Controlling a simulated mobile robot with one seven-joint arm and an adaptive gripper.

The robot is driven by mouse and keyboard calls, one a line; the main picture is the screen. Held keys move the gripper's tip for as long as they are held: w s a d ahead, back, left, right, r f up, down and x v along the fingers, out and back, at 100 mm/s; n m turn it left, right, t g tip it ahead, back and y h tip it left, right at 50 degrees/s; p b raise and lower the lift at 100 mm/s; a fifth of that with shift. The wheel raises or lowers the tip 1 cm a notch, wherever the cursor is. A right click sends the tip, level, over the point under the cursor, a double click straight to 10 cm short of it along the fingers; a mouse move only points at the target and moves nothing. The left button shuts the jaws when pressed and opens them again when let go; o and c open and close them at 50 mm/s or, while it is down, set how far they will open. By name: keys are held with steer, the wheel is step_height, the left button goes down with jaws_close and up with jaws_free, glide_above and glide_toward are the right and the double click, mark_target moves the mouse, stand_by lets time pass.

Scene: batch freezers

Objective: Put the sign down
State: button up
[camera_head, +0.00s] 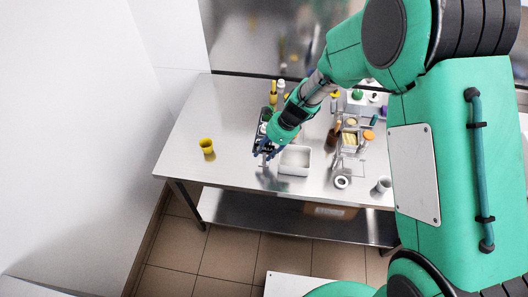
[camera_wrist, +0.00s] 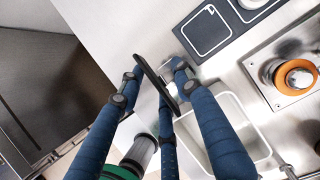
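My gripper (camera_head: 266,150) is over the metal table, just left of the white tub, in the head view. In the wrist view its blue fingers (camera_wrist: 156,76) close around a thin, dark, flat piece that looks like the sign (camera_wrist: 151,78). It is seen nearly edge-on and tilted, so its face cannot be read. The fingertips appear to touch it from both sides. In the head view the sign cannot be made out against the fingers. Whether its lower edge touches the table is not clear.
The metal table (camera_head: 235,105) carries a yellow cup (camera_head: 206,146) at left and a white tub (camera_head: 295,160) beside my gripper. A black tray (camera_wrist: 205,32) lies behind. The table's left part is mostly free.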

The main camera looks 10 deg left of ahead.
steer(key=p+v, duration=0.2)
steer(key=v, duration=0.9)
steer(key=shift+p, duration=0.3)
steer(key=shift+r, duration=0.15)
steer(key=s+d+r+n+t, duration=0.1)
steer(key=s+d+r+n, duration=0.25)
steer(key=r, duration=0.35)
steer(key=s+d+r+n+t+h, duration=0.1)
steer(key=s+d+r+n, duration=0.15)
steer(key=d+r, duration=0.3)
steer(key=s+d+r+n+t, duration=0.1)
steer(key=s+d+r+n, duration=0.25)
steer(key=r, duration=0.45)
steer(key=s+d+r+n+t+h, duration=0.1)
steer(key=s+d+r+n, duration=0.3)
steer(key=s+d, duration=0.2)
steer(key=s+d+r+n+t+h, duration=0.1)
steer(key=s+d+r+n+h, duration=0.1)
steer(key=s+d+r+n, duration=0.2)
steer(key=s+d, duration=0.3)
steer(key=s, duration=0.4)
steer(key=shift+d+r+t+h, duration=0.2)
steer(key=shift+t+h, duration=0.1)
steer(key=shift+t, duration=0.1)
steer(key=shift+s, duration=0.1)
